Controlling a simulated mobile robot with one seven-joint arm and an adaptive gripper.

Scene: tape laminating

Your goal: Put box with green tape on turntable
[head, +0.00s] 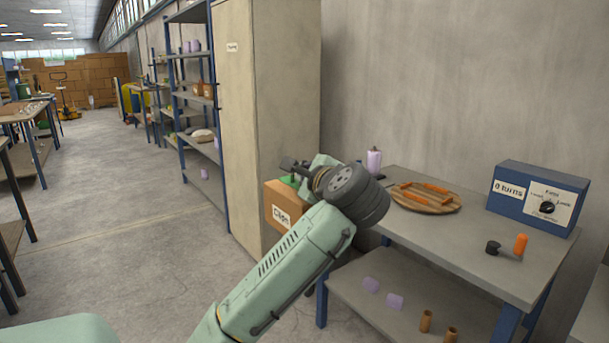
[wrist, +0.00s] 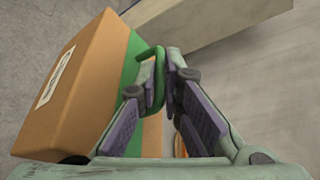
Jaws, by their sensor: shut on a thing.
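The cardboard box (head: 284,212) has a white "Clips" label and green tape on its top. It hangs from my gripper (head: 292,168) in front of the tall cabinet, left of the table. In the wrist view the box (wrist: 68,88) fills the left side, with a green strip and a raised green loop (wrist: 150,52). My gripper (wrist: 166,75) is shut on that loop. The turntable (head: 432,207) is a round wooden disc on the table, to the right of my gripper.
The grey table (head: 470,251) also carries a purple bottle (head: 374,160), a blue control box (head: 533,196) reading "0 turns", a black knob (head: 492,247) and an orange peg (head: 520,244). A tall cabinet (head: 262,110) stands at the left. The floor is clear further left.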

